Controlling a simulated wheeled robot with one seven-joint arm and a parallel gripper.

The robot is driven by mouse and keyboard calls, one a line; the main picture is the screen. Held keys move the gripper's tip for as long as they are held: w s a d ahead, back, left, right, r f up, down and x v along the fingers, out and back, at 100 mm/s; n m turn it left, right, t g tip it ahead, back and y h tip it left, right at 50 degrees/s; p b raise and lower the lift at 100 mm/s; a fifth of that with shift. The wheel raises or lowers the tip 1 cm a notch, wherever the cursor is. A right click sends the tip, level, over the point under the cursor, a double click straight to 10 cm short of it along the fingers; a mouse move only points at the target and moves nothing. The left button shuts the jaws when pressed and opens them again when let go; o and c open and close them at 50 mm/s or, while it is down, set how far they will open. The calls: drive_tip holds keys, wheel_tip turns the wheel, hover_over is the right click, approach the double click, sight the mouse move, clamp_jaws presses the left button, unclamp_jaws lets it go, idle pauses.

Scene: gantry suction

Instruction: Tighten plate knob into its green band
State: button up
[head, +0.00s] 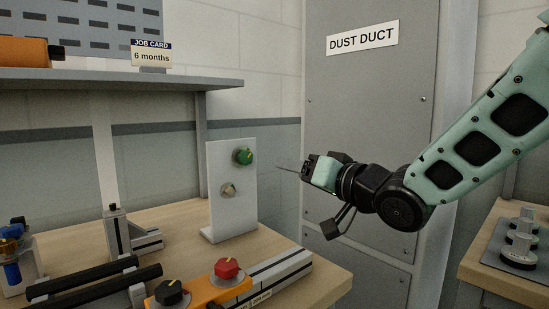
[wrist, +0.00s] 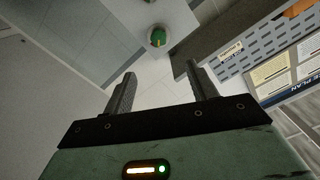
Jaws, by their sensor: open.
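An upright pale plate (head: 226,180) stands on the wooden bench and carries a green knob (head: 243,156) near its top. In the wrist view the green knob (wrist: 157,37) has a yellow-orange mark and lies beyond the fingertips, near the top. I cannot make out a green band around either. My gripper (head: 284,170) is to the right of the plate, apart from it, pointing left. In the wrist view its two fingers (wrist: 164,80) are spread with nothing between them.
An orange block (head: 205,293) with a red knob (head: 227,269) and a black knob (head: 171,292) lies at the bench front, beside metal rails (head: 280,271). A grey shelf (head: 120,82) overhangs at left. A grey dust duct (head: 352,110) stands behind my arm.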

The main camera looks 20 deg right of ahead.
sight(248, 159)
drive_tip(key=w+a+n+p, duration=0.1)
drive_tip(key=w+n+p, duration=0.1)
drive_tip(key=w+p, duration=0.3)
drive_tip(key=w+a+n+p, duration=0.2)
drive_tip(key=w+p, duration=0.3)
drive_tip(key=p, duration=0.8)
drive_tip(key=w+a+n+p, duration=0.2)
drive_tip(key=w+n+p, duration=0.2)
drive_tip(key=p, duration=0.5)
drive_tip(key=shift+w+a+f+p, duration=0.1)
drive_tip(key=shift+w+f+p, duration=0.1)
drive_tip(key=shift+w, duration=0.35)
drive_tip(key=shift+w+a+f+p, duration=0.1)
drive_tip(key=shift+w+p, duration=0.1)
drive_tip(key=shift+w, duration=0.3)
